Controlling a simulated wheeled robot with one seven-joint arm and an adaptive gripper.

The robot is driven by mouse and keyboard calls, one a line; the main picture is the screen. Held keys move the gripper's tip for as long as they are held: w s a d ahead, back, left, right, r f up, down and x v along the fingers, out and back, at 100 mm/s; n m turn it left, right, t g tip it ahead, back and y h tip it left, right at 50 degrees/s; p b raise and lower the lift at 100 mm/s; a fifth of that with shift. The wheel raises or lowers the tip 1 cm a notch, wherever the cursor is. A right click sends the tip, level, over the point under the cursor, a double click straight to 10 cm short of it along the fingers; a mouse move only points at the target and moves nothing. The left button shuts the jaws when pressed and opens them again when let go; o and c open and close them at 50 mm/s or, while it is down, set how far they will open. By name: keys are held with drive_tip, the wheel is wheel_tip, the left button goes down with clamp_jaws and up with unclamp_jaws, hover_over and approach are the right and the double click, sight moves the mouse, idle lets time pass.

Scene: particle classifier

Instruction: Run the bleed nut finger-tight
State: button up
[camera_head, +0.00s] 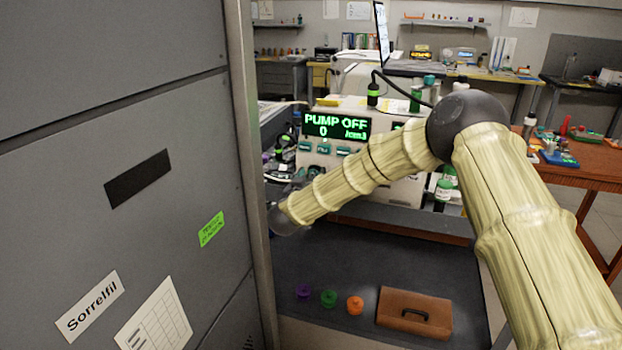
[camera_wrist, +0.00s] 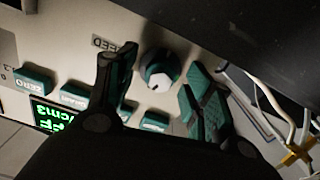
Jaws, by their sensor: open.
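The bleed nut (camera_wrist: 160,72), a round knob with a white face and a dark teal rim, sits on the pale panel of the machine (camera_wrist: 70,35). A label beside it is partly hidden and shows "EED". My gripper (camera_wrist: 160,88) is open in the wrist view, with one teal-padded finger on each side of the nut. Gaps show between both fingers and the nut; how far the tips reach along it, I cannot tell. In the head view the machine (camera_head: 405,190) reads "PUMP OFF 0 /cm3", my arm crosses in front of it, and the nut cannot be made out.
A grey cabinet (camera_head: 110,80) stands close on the left. Teal buttons (camera_wrist: 75,95) and loose cables (camera_wrist: 262,110) flank my gripper.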

drive_tip(key=c, duration=1)
drive_tip(key=shift+c, duration=0.2)
drive_tip(key=shift+m, duration=0.3)
